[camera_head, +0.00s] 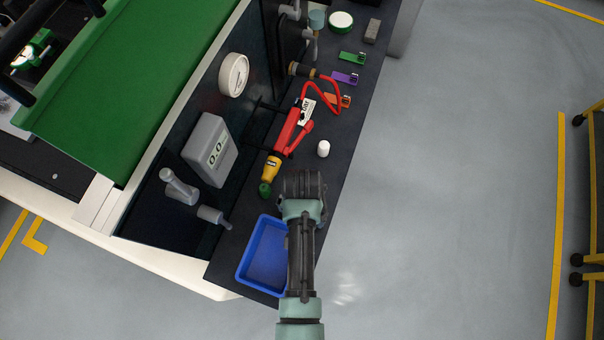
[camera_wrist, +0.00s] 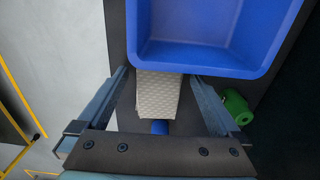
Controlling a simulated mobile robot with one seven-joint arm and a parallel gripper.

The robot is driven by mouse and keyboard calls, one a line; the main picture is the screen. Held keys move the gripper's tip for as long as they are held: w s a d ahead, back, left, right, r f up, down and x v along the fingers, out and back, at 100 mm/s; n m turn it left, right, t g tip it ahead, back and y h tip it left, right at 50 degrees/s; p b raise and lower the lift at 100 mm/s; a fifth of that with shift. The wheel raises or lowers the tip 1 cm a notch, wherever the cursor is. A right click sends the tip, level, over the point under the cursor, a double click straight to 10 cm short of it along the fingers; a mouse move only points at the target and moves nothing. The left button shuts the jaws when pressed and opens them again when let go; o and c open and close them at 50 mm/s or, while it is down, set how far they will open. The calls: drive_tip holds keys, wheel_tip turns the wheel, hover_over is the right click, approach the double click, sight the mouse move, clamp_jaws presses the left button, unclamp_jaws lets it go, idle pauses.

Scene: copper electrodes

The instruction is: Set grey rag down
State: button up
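The grey rag (camera_wrist: 157,97) shows in the wrist view as a pale, quilted piece between the two fingers of my gripper (camera_wrist: 159,76). Its far end meets the wall of the blue tray (camera_wrist: 215,57). The fingers stand apart, with narrow gaps showing on both sides of the rag, so the gripper looks open around it. Whether the rag lies flat on the bench is hard to tell. In the head view my gripper (camera_head: 302,186) is over the dark bench, just above the blue tray (camera_head: 249,254), and hides the rag.
A green-ended yellow and red tool (camera_head: 272,170) lies left of my gripper; its green end (camera_wrist: 237,107) shows in the wrist view. A white cylinder (camera_head: 323,148) stands nearby. A grey display box (camera_head: 210,148) is further left. Open floor (camera_head: 440,180) lies right of the bench.

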wheel_tip(320, 180, up, 12)
drive_tip(key=p, duration=0.1)
drive_tip(key=w+r+t, duration=0.6)
drive_tip(key=w+r, duration=0.5)
drive_tip(key=w, duration=0.1)
drive_tip(key=w+r+n+t, duration=0.1)
drive_tip(key=w+r+t, duration=0.3)
drive_tip(key=r, duration=0.8)
drive_tip(key=w+r+n+t, duration=0.1)
drive_tip(key=w+r+t, duration=0.4)
drive_tip(key=r, duration=0.7)
drive_tip(key=s+r+t, duration=0.3)
drive_tip(key=r+t, duration=0.2)
drive_tip(key=r, duration=1.2)
drive_tip(key=s+r+t, duration=0.3)
drive_tip(key=s+r, duration=0.3)
drive_tip(key=r, duration=0.2)
drive_tip(key=s+r+n+t, duration=0.1)
drive_tip(key=s+r+t, duration=0.3)
drive_tip(key=s+r, duration=0.2)
wheel_tip(320, 180, up, 2)
drive_tip(key=shift+d+r+n, duration=0.2)
drive_tip(key=shift+d+n, duration=0.1)
drive_tip(key=shift+d, duration=0.1)
